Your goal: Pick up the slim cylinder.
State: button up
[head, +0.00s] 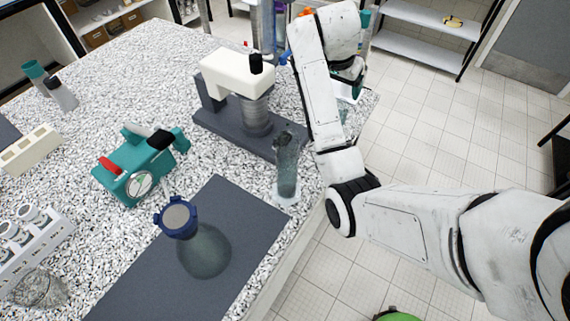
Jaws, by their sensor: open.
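A slim, see-through grey cylinder (287,168) stands upright on a pale base near the right edge of the speckled bench, in the head view. It is just left of my forearm and looks free of contact. My gripper (348,88) is at the upper right, beyond the cylinder and near the bench's far right corner. It is open, but its fingers are small and partly hidden by my arm, and I see nothing clearly held in it.
A teal device (138,168) is to the left. A round flask with a blue collar (205,252) stands on a dark mat (130,287) in front. Tall metal and purple items (268,32) are at the back.

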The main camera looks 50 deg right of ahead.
aim_at(286, 191)
jog(key=k+l+u, duration=0.15)
jog(key=k+l, duration=0.65)
jog(key=l, duration=0.15)
